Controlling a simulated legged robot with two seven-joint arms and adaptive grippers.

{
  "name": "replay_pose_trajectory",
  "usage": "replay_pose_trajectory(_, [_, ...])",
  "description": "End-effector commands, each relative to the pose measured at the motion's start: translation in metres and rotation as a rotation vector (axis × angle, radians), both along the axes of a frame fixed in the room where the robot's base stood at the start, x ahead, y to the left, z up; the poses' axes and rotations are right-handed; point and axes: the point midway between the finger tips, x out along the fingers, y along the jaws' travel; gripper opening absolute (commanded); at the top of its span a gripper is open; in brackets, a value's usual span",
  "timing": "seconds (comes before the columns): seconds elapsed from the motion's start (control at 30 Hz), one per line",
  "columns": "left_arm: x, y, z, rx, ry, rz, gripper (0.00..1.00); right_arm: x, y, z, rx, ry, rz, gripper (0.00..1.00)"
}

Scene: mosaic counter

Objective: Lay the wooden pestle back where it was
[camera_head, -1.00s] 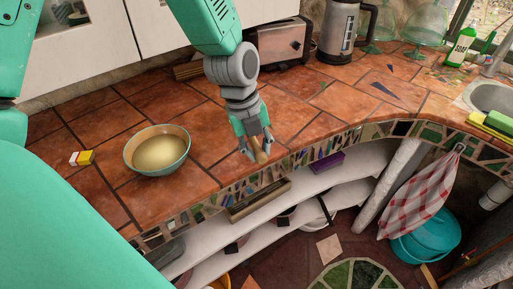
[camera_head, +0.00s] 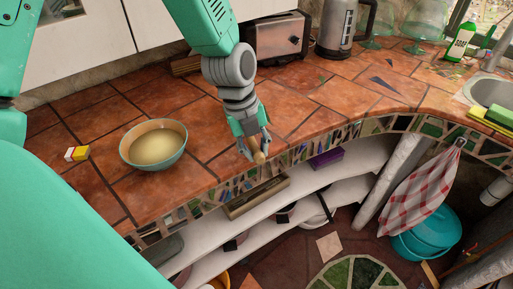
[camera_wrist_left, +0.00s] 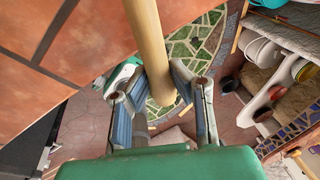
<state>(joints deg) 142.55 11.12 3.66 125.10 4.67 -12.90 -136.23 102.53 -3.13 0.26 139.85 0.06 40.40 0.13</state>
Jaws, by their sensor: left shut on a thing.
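The wooden pestle (camera_head: 260,157) is held in my left gripper (camera_head: 254,149) near the front edge of the tiled counter, right of the bowl. In the left wrist view the pestle (camera_wrist_left: 151,45) is a pale tan rod running from the top edge down between the fingers of the left gripper (camera_wrist_left: 157,93). The fingers are shut on it near its lower end. In the head view the fingers hide most of the pestle, and I cannot tell whether it touches the counter. My right gripper is not in view.
A teal-rimmed bowl (camera_head: 153,146) stands on the counter (camera_head: 110,183), with a small yellow, red and white box (camera_head: 77,153) to its left. A toaster (camera_head: 275,39) and a kettle (camera_head: 345,28) stand at the back. Open shelves lie below the mosaic edge. Tiles right of the gripper are clear.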

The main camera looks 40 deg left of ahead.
Motion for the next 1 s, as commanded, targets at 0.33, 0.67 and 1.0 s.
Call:
replay_pose_trajectory(0.33, [0.000, 0.000, 0.000, 0.000, 0.000, 0.000, 0.40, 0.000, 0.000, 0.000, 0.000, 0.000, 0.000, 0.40])
replay_pose_trajectory(0.67, [-0.002, 0.008, 0.036, 0.000, -0.007, -0.001, 0.40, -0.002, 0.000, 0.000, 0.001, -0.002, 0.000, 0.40])
replay_pose_trajectory(1.0, [-0.007, 0.022, 0.100, -0.002, -0.003, 0.000, 0.40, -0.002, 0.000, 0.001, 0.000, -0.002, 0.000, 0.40])
